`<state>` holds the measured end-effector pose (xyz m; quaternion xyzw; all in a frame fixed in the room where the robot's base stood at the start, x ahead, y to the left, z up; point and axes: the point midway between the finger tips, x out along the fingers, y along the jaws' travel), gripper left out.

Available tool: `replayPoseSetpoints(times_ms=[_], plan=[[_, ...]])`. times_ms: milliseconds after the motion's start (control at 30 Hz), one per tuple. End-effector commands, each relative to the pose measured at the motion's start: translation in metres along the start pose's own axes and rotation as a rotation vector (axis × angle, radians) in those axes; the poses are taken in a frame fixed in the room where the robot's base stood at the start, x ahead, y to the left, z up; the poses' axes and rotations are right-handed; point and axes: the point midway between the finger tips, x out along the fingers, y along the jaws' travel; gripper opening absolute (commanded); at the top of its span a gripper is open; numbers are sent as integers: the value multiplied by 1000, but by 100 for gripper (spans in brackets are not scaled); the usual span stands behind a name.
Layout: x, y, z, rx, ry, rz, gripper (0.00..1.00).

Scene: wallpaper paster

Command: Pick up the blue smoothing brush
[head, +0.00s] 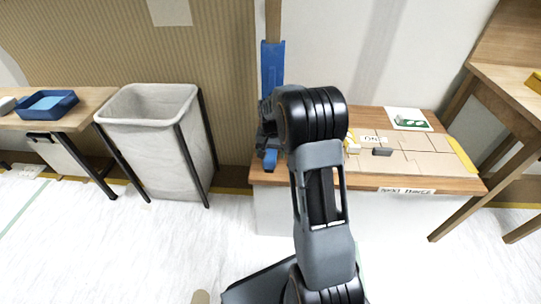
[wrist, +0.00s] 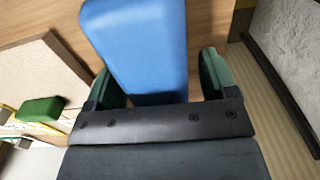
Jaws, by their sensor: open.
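The blue smoothing brush shows as a blue block (wrist: 140,45) large in the wrist view, with its near part between my two fingers. In the head view its blue end (head: 270,158) shows at the left end of the wooden worktop (head: 440,184). My gripper (wrist: 163,85) is open, with one dark green finger on each side of the block. A gap shows on the right side; on the left, the block overlaps the finger and I cannot tell whether they touch. In the head view my arm hides much of the gripper and brush.
A tall blue panel with a wooden handle (head: 272,65) stands behind my gripper. Tan sheets, a dark block (head: 382,152) and a green-printed card (head: 408,119) lie on the worktop. A grey bin (head: 150,135) stands left, beyond it a table with a blue tray (head: 48,104).

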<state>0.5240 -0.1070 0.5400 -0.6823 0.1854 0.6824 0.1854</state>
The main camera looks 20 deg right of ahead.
Motion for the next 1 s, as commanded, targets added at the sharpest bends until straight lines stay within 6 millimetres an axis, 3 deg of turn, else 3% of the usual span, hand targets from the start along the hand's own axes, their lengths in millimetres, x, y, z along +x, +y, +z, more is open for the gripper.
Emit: replayPoseSetpoints(times_ms=[133,767,1000], plan=[[-1,0,0,0,0,0,77],[-1,0,0,0,0,0,17],[-3,0,0,0,1,0,17]])
